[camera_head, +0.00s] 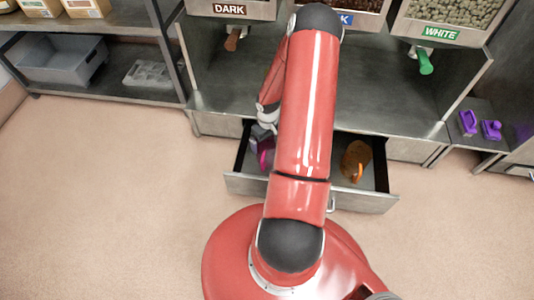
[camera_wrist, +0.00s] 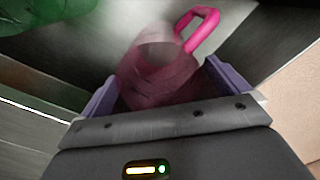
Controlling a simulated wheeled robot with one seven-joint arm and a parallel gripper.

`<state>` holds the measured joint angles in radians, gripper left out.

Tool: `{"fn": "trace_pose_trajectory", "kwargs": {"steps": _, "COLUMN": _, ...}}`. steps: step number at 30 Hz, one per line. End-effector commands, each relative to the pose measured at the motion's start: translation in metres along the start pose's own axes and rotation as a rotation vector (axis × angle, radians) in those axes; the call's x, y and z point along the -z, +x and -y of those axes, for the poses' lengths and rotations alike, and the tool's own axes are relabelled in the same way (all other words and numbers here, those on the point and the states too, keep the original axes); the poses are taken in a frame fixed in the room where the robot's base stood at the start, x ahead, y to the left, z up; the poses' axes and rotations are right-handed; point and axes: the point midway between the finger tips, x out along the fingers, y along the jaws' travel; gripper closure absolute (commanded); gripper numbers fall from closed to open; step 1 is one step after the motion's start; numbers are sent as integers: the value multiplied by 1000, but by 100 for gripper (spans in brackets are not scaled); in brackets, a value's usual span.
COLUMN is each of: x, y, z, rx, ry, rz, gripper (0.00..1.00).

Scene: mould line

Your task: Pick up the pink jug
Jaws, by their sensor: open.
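The pink jug (camera_head: 266,155) is in the left part of the open drawer (camera_head: 243,184), partly hidden by my arm in the head view. In the wrist view the jug (camera_wrist: 150,70) is see-through pink with a bright pink handle (camera_wrist: 203,26) pointing up and right. My gripper (camera_wrist: 162,92) is open, with a purple finger on each side of the jug's body. I cannot tell whether the fingers touch it. In the head view my gripper (camera_head: 262,133) is mostly hidden behind my arm.
An orange-brown jug (camera_head: 355,158) sits in the drawer's right part. Dispensers labelled DARK (camera_head: 230,10) and WHITE (camera_head: 440,33) stand above the counter (camera_head: 390,95). A shelf (camera_head: 110,92) with a grey bin (camera_head: 62,60) is at left. Purple items (camera_head: 468,122) lie at right. The floor in front is clear.

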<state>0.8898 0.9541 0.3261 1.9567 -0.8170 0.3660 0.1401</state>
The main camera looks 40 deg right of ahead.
Motion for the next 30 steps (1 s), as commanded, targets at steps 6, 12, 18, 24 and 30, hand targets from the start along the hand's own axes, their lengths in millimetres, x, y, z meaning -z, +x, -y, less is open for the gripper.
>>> {"fn": "trace_pose_trajectory", "kwargs": {"steps": 6, "x": 1, "y": 35, "z": -1, "rx": 1, "ry": 0, "rz": 2, "gripper": 0}}
{"fn": "trace_pose_trajectory", "kwargs": {"steps": 12, "x": 1, "y": 49, "z": -1, "rx": 0, "ry": 0, "rz": 0, "gripper": 0}}
{"fn": "trace_pose_trajectory", "kwargs": {"steps": 18, "x": 1, "y": 49, "z": -2, "rx": 0, "ry": 0, "rz": 0, "gripper": 0}}
{"fn": "trace_pose_trajectory", "kwargs": {"steps": 24, "x": 1, "y": 49, "z": -2, "rx": 0, "ry": 0, "rz": 0, "gripper": 26}}
{"fn": "trace_pose_trajectory", "kwargs": {"steps": 30, "x": 1, "y": 48, "z": -2, "rx": -1, "ry": 0, "rz": 0, "gripper": 42}}
